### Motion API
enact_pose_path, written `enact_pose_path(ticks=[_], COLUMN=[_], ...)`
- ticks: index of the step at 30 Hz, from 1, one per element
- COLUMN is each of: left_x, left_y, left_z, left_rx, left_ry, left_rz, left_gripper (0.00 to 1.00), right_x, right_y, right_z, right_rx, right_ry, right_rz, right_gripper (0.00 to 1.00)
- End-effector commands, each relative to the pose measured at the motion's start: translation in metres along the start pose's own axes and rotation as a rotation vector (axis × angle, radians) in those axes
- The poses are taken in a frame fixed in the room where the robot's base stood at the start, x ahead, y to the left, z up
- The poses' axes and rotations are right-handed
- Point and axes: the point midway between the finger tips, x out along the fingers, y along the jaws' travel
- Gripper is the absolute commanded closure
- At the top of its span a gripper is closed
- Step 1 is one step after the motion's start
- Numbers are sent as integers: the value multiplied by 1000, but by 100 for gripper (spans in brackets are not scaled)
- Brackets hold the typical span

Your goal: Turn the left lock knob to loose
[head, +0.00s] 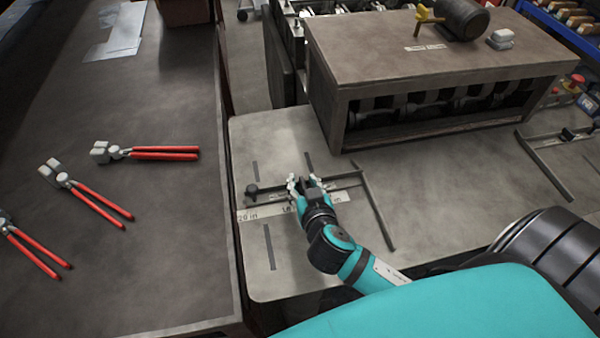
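A dark round lock knob (252,190) stands at the left end of a thin bar (272,186) on the grey machine table. The bar runs right toward a long dark fence strip (374,205). My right gripper (304,180) is low over the table near this bar, to the right of the knob and apart from it. Its two pale fingers are spread, with a dark gap between them. Whether anything lies in that gap is too small to tell. The knob's setting, loose or tight, cannot be read. My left gripper is not in view.
A scale strip (258,213) lies just in front of the bar. A large brown-topped machine housing (430,55) stands behind. A second fence (543,166) is at the right. Several red-handled pliers (165,153) lie on the dark bench (130,270) at left.

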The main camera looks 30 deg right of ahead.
Motion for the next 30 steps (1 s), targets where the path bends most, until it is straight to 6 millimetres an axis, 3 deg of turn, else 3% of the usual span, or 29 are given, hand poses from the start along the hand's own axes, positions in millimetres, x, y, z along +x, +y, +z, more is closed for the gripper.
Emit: enact_pose_path(ticks=[10,18,30], left_x=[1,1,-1], left_y=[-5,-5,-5], left_z=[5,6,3], left_rx=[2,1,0], left_ry=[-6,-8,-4], left_rz=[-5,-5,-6], left_gripper=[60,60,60], right_x=[-1,-1,0], right_y=[0,1,3], right_z=[2,2,4], right_rx=[0,0,-20], right_ry=[-1,-2,-6], right_rz=[1,2,-28], right_gripper=[66,100,100])
